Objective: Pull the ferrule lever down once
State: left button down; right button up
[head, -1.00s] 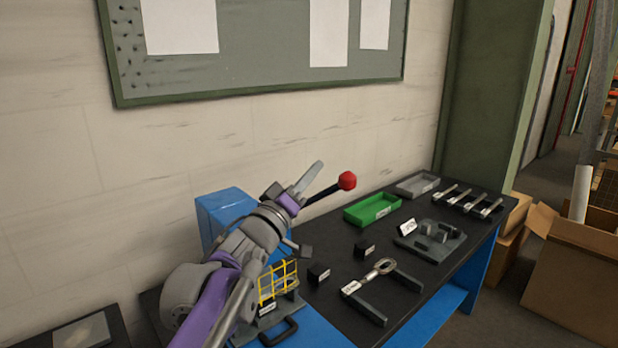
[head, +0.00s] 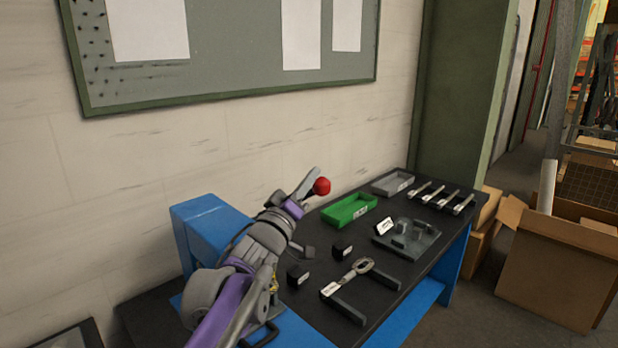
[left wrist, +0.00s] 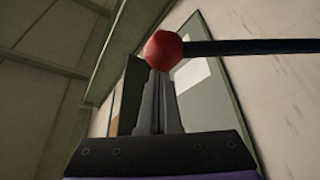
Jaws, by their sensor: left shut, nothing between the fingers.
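The ferrule lever shows as a red ball knob (head: 321,186) beside the tip of my left gripper (head: 306,184) in the head view. In the left wrist view the red knob (left wrist: 163,50) sits at the tips of my shut fingers (left wrist: 160,85), and the lever's black rod (left wrist: 250,46) runs off to the right, about level in that picture. Whether the fingertips touch the knob I cannot tell. Nothing is between the fingers. In the head view my arm hides the rod and much of the blue press (head: 205,225). My right gripper is not in view.
The black bench top (head: 385,285) holds a green tray (head: 350,210), a grey tray (head: 393,184), several metal parts in a row, a dark fixture plate (head: 407,238), a forked metal piece (head: 350,275) and small black blocks (head: 342,248). The wall stands behind.

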pick_arm(q)
jog(key=shift+s+f, duration=0.1)
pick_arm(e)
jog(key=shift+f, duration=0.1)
pick_arm(q)
jog(key=s+d+f+m+g+h+b, duration=0.1)
jog(key=f+m+h+b, duration=0.1)
jog(key=f+m, duration=0.3)
jog(key=s+d+f+m+g+h+b, duration=0.2)
jog(key=f+m+b, duration=0.3)
jog(key=f, duration=0.5)
jog(key=s+d+f+m+g+h+b, duration=0.1)
jog(key=s+d+f+m+h+b, duration=0.1)
jog(key=f+m, duration=0.4)
notch_tip(320, 180, down, 2)
jog(key=shift+f+g+h+b, duration=0.3)
jog(key=shift+h+b, duration=0.3)
jog(key=shift+b, duration=0.3)
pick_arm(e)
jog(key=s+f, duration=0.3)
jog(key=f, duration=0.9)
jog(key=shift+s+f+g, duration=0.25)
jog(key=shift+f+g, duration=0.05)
pick_arm(q)
jog(key=shift+s, duration=0.1)
